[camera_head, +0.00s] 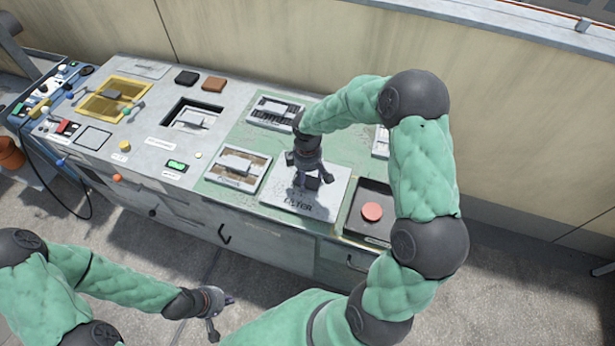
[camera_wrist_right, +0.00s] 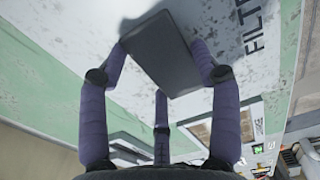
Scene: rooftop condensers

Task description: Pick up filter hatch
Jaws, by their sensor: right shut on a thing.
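The filter hatch (camera_head: 328,204) is a pale grey panel with "FILTER" lettering, on the green part of the cabinet top. It also fills much of the right wrist view (camera_wrist_right: 225,25). A dark block handle (camera_wrist_right: 160,55) stands on it. My right gripper (camera_head: 308,182) is over the hatch, its purple fingers closed around the handle. I cannot tell whether the panel is raised from its seat. My left gripper (camera_head: 222,316) is low in front of the cabinet, empty, with its fingers spread apart.
A dark tray (camera_head: 357,222) with a red disc (camera_head: 372,211) lies right of the hatch. A framed opening with a filter (camera_head: 238,170) lies to its left. Black (camera_head: 187,77) and brown (camera_head: 213,84) blocks sit further left. A wall stands behind the cabinet.

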